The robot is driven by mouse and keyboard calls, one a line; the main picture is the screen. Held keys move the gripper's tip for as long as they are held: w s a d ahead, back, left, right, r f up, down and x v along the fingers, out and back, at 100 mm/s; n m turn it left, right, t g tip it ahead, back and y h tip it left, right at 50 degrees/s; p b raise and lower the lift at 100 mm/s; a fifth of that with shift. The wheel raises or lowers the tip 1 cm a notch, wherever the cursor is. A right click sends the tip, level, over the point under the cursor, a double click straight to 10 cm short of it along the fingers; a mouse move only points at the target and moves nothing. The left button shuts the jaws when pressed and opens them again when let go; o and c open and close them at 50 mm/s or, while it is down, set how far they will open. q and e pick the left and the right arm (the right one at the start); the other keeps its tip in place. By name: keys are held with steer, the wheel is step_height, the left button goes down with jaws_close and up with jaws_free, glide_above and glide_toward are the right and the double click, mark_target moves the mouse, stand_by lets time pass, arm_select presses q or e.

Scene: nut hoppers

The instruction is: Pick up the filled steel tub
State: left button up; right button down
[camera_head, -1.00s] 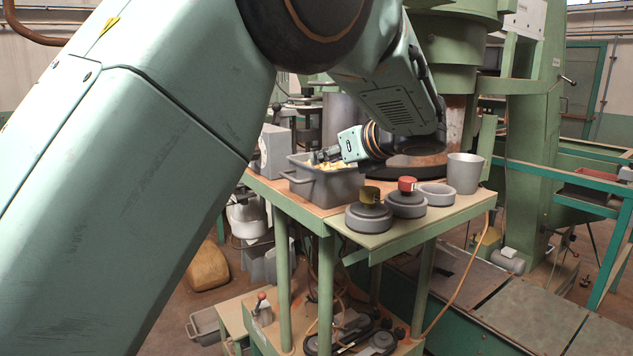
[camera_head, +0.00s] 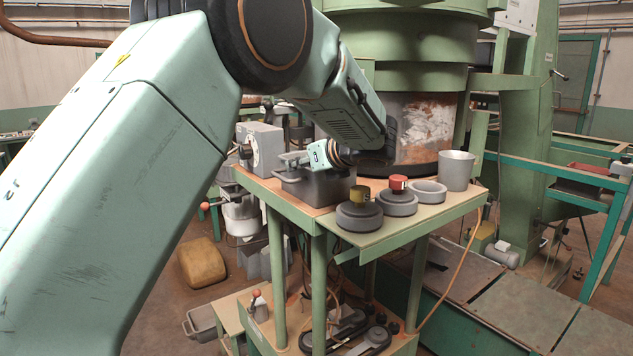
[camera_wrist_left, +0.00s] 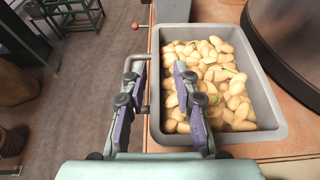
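The grey steel tub (camera_head: 326,190) stands on the workbench. In the left wrist view the tub (camera_wrist_left: 155,50) is full of pale, tan nuts (camera_wrist_left: 225,75). My left gripper (camera_head: 289,161) is at the tub's left end in the head view. In the left wrist view my left gripper (camera_wrist_left: 156,68) is open. One finger is outside the tub and the other is over the nuts, with the side wall and a small handle (camera_wrist_left: 142,83) between them. I cannot tell whether the fingers touch the tub. My right gripper is in neither view.
Two grey weights with coloured knobs (camera_head: 360,213), a shallow ring-shaped dish (camera_head: 428,190) and a grey cup (camera_head: 457,170) stand right of the tub. A large green machine (camera_head: 415,60) rises behind. A grey box (camera_head: 261,147) stands behind left. The bench's left edge is close.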

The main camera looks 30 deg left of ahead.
arm_select(q)
steer(key=shift+s+a, duration=0.1)
steer(key=shift+s, duration=0.1)
steer(key=c, duration=0.5)
steer(key=shift+a, duration=0.1)
jaws_close()
steer(key=shift+w, duration=0.15)
steer(key=shift+r, duration=0.15)
